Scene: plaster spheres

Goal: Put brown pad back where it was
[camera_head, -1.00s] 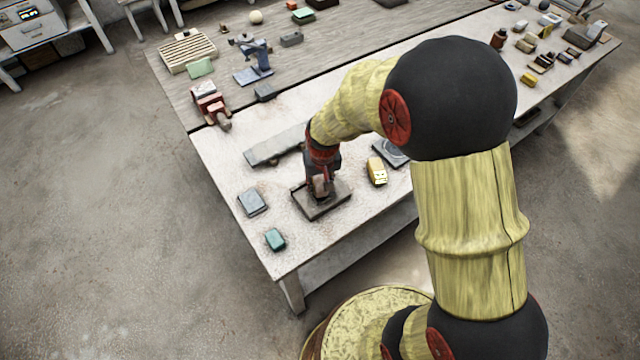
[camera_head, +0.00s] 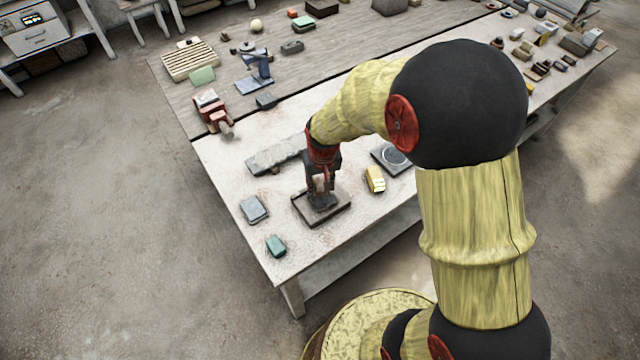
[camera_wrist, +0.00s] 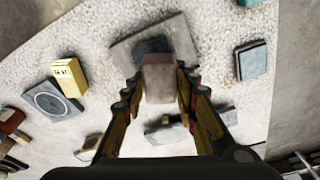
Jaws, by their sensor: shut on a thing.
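The brown pad (camera_wrist: 158,76) is a small block between the fingertips of my gripper (camera_wrist: 157,88) in the wrist view. My gripper (camera_head: 321,188) is shut on it, over a flat dark-rimmed tray (camera_head: 338,214) near the table's front edge. The tray also shows in the wrist view (camera_wrist: 122,57), behind the pad, with a dark patch (camera_wrist: 151,46) on it. In the head view the fingers largely hide the pad. I cannot tell whether the pad touches the tray.
A yellow block (camera_head: 375,179) and a plate with a round disc (camera_head: 391,157) are right of the tray. A blue-grey pad (camera_head: 254,209) and a teal block (camera_head: 276,246) are left. A long grey slab (camera_head: 276,155) lies behind. Bare white tabletop (camera_head: 235,165) separates them.

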